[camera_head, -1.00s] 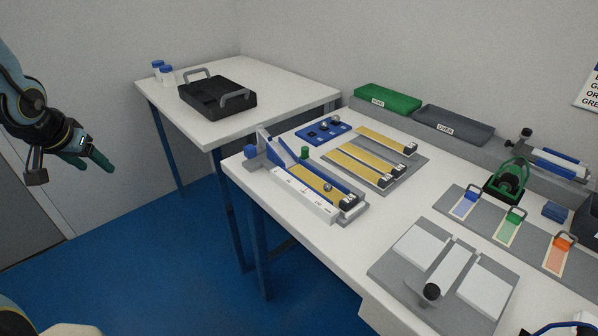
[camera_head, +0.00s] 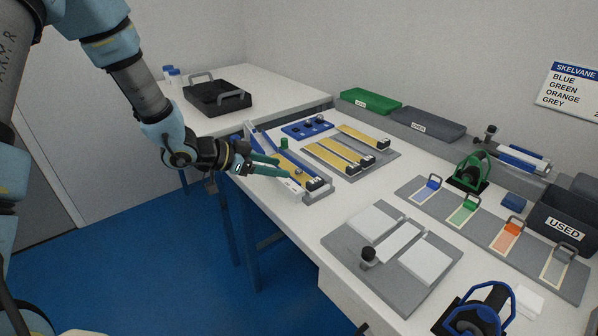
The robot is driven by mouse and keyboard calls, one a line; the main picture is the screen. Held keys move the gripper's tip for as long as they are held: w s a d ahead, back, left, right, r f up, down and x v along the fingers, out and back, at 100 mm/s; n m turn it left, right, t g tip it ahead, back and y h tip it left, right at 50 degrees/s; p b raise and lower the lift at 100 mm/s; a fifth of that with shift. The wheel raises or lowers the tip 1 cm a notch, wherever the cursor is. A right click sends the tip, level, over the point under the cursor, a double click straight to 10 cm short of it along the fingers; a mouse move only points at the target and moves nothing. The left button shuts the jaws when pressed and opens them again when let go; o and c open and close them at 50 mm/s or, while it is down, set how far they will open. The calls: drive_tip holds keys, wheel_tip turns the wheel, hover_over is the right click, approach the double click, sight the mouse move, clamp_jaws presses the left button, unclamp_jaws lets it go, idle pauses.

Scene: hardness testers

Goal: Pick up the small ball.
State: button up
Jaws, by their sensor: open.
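A small grey metal ball (camera_head: 299,175) sits near the lower right end of a yellow-surfaced ramp track (camera_head: 310,192). Another ball (camera_head: 320,119) sits in a blue holder block (camera_head: 296,131) behind it. I cannot tell their sizes apart well. My gripper (camera_head: 282,167) has green fingers, reaches in from the left and hangs over the ramp track, with the ball on the track just beyond its fingertips. It is open, with nothing seen between the fingers. The fingers hide part of the track.
Yellow strips (camera_head: 338,155) lie on a grey plate behind the track. A grey fixture with white plates (camera_head: 424,263) stands in front. A green clamp (camera_head: 471,170), coloured tags (camera_head: 464,211) and a "USED" bin (camera_head: 558,222) are at right. A black tray (camera_head: 217,98) is on the back table.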

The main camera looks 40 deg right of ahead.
sight(296, 171)
drive_tip(key=p+x, duration=0.1)
drive_tip(key=x, duration=0.4)
drive_tip(key=shift+s, duration=0.15)
clamp_jaws()
idle(0.4)
